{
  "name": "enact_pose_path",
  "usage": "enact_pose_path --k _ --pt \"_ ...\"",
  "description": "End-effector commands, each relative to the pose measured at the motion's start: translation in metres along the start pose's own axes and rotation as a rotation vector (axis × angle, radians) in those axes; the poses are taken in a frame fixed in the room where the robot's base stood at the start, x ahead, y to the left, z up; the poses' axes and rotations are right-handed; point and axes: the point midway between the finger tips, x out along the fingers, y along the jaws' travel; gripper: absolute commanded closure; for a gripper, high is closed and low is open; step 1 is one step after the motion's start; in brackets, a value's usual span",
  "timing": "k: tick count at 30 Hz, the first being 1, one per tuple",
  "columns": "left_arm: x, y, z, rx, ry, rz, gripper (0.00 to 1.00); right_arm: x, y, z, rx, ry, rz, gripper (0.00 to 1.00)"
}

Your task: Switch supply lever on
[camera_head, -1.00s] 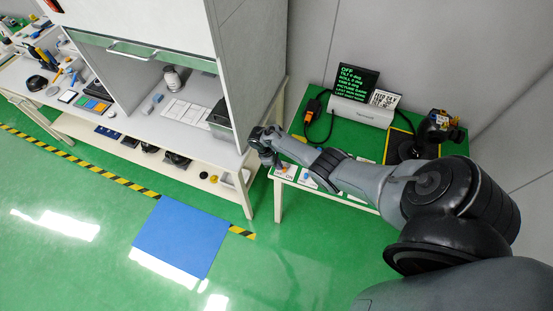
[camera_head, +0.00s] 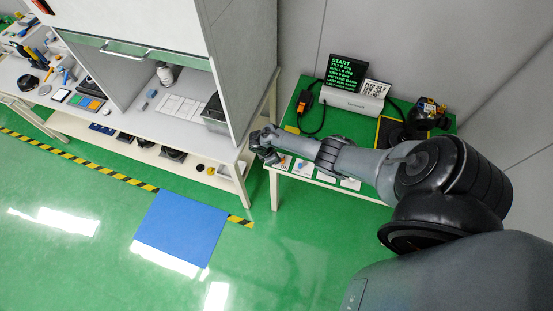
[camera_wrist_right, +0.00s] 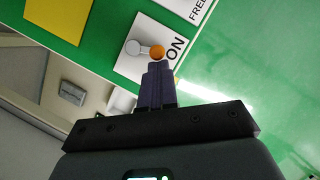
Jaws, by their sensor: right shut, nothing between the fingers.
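The supply lever (camera_wrist_right: 143,49) has a grey base and arm with an orange ball knob. It lies on a white plate (camera_wrist_right: 127,68) lettered ON, and the knob is on the side of the lettering. My right gripper (camera_wrist_right: 158,68) is shut and empty, its fingertips right at the orange knob; whether they touch it I cannot tell. In the head view my right gripper (camera_head: 271,158) is at the left front corner of the green table (camera_head: 312,151), largely covering the lever there. A black screen (camera_head: 344,73) with green text reads START. My left gripper is not in view.
A grey box (camera_head: 351,102) with a cable and an orange-black device (camera_head: 304,103) stands on the green table. More white label cards (camera_head: 325,177) line its front edge. A white cabinet bench (camera_head: 230,150) stands close left. The green floor in front is open, with a blue mat (camera_head: 181,228).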

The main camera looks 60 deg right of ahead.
Motion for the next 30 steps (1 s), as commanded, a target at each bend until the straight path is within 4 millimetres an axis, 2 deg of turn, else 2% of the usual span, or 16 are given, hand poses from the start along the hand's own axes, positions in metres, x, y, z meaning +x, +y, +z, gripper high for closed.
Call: enact_pose_path --k 10,20,26,30 --pt "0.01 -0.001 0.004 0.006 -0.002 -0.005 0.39 0.005 0.013 0.005 0.006 -0.001 0.0 1.0" --pt "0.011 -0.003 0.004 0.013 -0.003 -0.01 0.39 0.006 0.014 0.007 0.008 -0.003 0.0 1.0" --pt "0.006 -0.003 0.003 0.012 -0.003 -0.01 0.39 0.001 0.014 0.009 0.009 -0.005 0.0 1.0" --pt "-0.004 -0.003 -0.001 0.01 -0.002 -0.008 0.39 -0.01 0.014 0.01 0.008 -0.003 0.0 1.0"
